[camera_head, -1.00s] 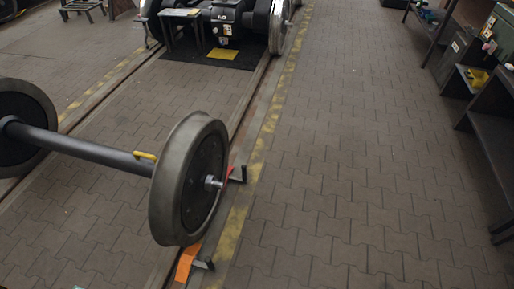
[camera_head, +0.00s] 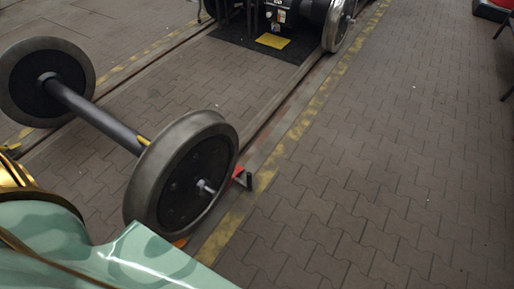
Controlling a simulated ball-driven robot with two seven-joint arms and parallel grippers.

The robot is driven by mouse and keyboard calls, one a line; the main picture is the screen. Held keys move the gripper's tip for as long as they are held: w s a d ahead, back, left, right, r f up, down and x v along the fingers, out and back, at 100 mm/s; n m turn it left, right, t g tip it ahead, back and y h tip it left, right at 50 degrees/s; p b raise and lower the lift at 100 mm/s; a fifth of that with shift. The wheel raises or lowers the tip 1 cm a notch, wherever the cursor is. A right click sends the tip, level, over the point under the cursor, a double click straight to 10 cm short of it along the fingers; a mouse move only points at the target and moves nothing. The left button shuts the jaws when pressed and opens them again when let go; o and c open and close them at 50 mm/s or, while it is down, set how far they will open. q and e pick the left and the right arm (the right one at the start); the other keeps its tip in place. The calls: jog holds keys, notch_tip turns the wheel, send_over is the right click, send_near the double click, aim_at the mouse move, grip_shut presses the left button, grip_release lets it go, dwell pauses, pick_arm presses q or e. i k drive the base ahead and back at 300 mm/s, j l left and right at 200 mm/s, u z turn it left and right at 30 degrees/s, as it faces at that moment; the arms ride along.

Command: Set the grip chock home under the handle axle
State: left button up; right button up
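A wheelset with a dark axle (camera_head: 95,115) stands on the rails at the left. A yellow handle (camera_head: 144,141) shows on the axle beside the near wheel (camera_head: 180,175); the far wheel (camera_head: 45,82) is at upper left. A red chock (camera_head: 238,171) with a black grip (camera_head: 248,180) lies at the near wheel's far side, on the rail. A small bit of an orange chock (camera_head: 181,243) shows at the wheel's near side, mostly hidden. I cannot tell whether each chock touches the wheel. Neither gripper is in view.
A bogie (camera_head: 300,12) stands farther up the track, with a dark mat (camera_head: 262,42) and yellow plate (camera_head: 273,41) before it. A yellow floor line (camera_head: 265,180) runs beside the near rail. The lower left is blocked from sight.

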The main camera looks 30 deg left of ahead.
aim_at(239, 169)
jog(key=i+j, duration=0.15)
jog(key=i, duration=0.2)
jog(key=i+j, duration=0.15)
jog(key=i, duration=0.25)
jog(key=i+j, duration=0.35)
jog(key=j, duration=0.15)
